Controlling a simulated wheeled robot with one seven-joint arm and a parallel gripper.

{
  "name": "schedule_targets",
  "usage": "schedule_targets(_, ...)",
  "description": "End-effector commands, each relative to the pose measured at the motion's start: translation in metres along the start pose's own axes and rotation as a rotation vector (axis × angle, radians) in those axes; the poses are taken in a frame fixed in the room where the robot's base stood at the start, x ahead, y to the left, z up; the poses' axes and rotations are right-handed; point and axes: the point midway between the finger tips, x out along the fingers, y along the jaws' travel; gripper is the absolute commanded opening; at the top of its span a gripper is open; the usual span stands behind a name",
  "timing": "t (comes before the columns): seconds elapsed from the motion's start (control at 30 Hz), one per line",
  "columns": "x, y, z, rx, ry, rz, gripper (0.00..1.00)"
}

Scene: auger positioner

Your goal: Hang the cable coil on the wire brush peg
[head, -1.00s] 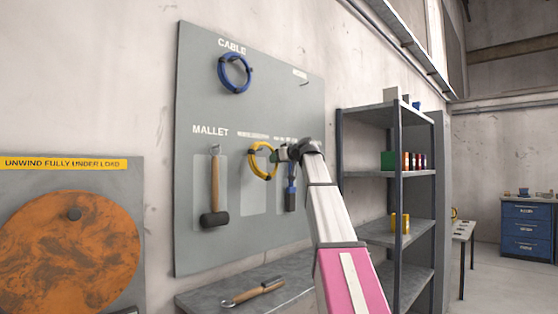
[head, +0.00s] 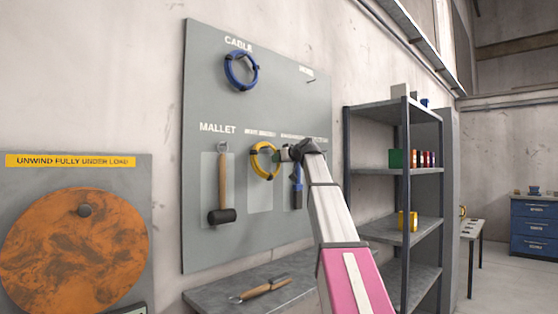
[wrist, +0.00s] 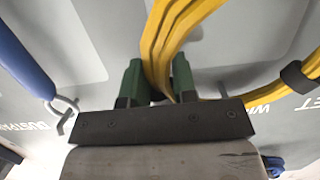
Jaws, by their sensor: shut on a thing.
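My gripper (head: 280,154) is shut on a yellow cable coil (head: 254,164) and holds it in front of the pegboard. In the wrist view the yellow coil (wrist: 165,35) passes between my green fingertips (wrist: 158,78). In the head view the coil overlaps the top of the empty pale outline (head: 260,197) under the wire brush label (head: 260,133). A blue coil (head: 229,72) hangs under the CABLE label at the upper left.
A mallet (head: 223,185) hangs left of the yellow coil. A blue-handled tool (head: 297,185) hangs close on the right; its handle (wrist: 22,60) and hook (wrist: 66,114) show in the wrist view. A wood-handled tool (head: 262,289) lies on the ledge below. A shelf rack (head: 406,172) stands right.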

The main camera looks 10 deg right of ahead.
Motion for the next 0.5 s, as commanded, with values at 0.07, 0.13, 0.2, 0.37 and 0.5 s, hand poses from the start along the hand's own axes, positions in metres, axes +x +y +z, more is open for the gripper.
schedule_targets(0.07,-0.0001,0.0001,-0.0008,0.002,0.002,0.000,0.00)
schedule_targets(0.13,-0.0001,0.0001,-0.0008,0.002,0.002,0.000,0.00)
schedule_targets(0.2,-0.0001,0.0001,-0.0007,0.002,0.002,0.000,0.00)
schedule_targets(0.37,-0.0001,0.0001,-0.0008,0.002,0.002,0.000,0.36)
schedule_targets(0.5,-0.0001,0.0002,-0.0005,0.001,0.001,0.000,0.56)
